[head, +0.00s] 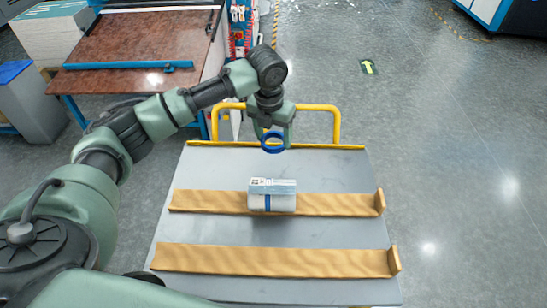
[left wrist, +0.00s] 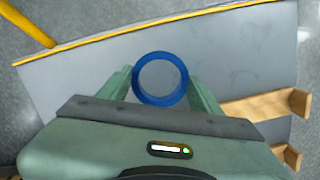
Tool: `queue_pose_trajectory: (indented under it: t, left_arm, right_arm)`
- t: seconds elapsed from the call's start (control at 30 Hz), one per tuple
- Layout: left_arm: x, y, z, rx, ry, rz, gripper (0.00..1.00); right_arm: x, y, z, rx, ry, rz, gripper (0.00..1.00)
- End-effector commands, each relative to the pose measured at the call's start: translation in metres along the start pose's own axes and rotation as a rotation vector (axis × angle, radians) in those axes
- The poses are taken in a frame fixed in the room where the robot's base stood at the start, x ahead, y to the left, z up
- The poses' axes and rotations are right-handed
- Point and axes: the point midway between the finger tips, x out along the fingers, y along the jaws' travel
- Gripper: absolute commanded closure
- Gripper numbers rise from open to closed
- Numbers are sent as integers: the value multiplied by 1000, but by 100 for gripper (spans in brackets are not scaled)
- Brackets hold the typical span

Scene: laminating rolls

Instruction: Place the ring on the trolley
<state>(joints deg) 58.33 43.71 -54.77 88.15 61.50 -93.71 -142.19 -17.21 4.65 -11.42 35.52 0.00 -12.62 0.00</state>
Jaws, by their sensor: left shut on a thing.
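The blue ring (head: 273,142) is held by my left gripper (head: 273,138) over the far part of the trolley. The ring (left wrist: 160,56) also shows in the left wrist view, between the two fingers of my left gripper (left wrist: 160,82), with grey trolley surface seen behind it. The trolley (head: 210,228) has a flat grey top, a yellow far edge and a yellow handle. Its top also shows in the left wrist view (left wrist: 80,75). The gap between ring and trolley top is hard to judge. My right gripper is not in view.
Two wooden rails (head: 215,202) (head: 270,261) with raised right ends cross the trolley. A white box-like pack with a blue band (head: 273,195) sits on the far rail. A brown table (head: 140,50) stands behind at left. The floor at right is clear.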

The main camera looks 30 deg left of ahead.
Motion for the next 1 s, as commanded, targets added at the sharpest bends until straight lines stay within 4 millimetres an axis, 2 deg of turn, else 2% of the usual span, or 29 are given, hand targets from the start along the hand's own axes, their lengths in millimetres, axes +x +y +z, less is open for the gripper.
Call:
queue_pose_trajectory:
  t: [0.03,0.13,0.37,0.63,1.0]
  left_arm:
    - [13,0,-3,1,4,0,79]
    - [31,0,-5,0,2,0,79]
    - [49,-1,-7,0,0,-1,79]
    - [85,0,-14,-1,2,0,79]
    - [90,0,-14,0,-1,0,79]
  right_arm:
    - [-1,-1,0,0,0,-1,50]
    - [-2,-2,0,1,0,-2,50]
    - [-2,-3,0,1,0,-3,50]
    - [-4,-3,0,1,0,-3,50]
    - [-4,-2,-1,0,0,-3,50]
